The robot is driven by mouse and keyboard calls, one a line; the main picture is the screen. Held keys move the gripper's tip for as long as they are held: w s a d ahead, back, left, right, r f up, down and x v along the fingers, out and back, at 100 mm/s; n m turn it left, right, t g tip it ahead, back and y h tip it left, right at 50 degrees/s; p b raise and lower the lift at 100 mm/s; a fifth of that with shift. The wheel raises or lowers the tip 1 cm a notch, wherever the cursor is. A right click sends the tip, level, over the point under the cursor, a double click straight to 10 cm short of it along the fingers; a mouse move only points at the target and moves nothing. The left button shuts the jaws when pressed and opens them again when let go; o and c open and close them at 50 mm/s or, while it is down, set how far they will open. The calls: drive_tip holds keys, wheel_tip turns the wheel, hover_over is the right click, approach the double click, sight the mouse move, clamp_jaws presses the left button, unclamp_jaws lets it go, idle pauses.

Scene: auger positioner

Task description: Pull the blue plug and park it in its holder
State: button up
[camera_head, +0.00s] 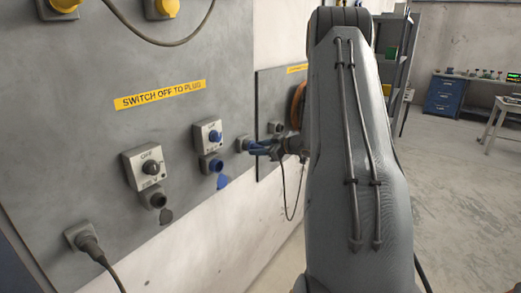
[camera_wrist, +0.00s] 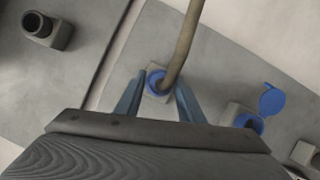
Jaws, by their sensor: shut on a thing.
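My gripper (camera_head: 262,147) is at the right edge of the near panel, its blue-grey fingers reaching left to a small grey box, the holder (camera_head: 243,145). In the wrist view my gripper (camera_wrist: 160,86) is shut on the blue plug (camera_wrist: 154,77), with one finger on each side. The plug is at the mouth of the grey holder; how deep it sits is hidden. Its cable (camera_wrist: 185,45) runs up past the fingers. The blue socket (camera_head: 211,163) to the left looks empty, its blue lid (camera_head: 222,182) hanging open; both also show in the wrist view (camera_wrist: 271,101).
A switch box with a blue knob (camera_head: 208,133) is above the blue socket. Another switch box (camera_head: 147,166) and a grey plug with cable (camera_head: 85,243) are further left. A second panel (camera_head: 268,95) stands beyond my gripper. Open floor lies at right.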

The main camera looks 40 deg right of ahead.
sight(263, 147)
drive_tip(key=o, duration=1.3)
drive_tip(key=shift+c, duration=0.2)
drive_tip(key=shift+s+d+r, duration=0.15)
drive_tip(key=shift+s, duration=0.3)
drive_tip(key=b+v, duration=0.2)
drive_tip(key=v, duration=0.4)
drive_tip(key=shift+s+r+b, duration=0.15)
drive_tip(key=shift+s+b, duration=0.2)
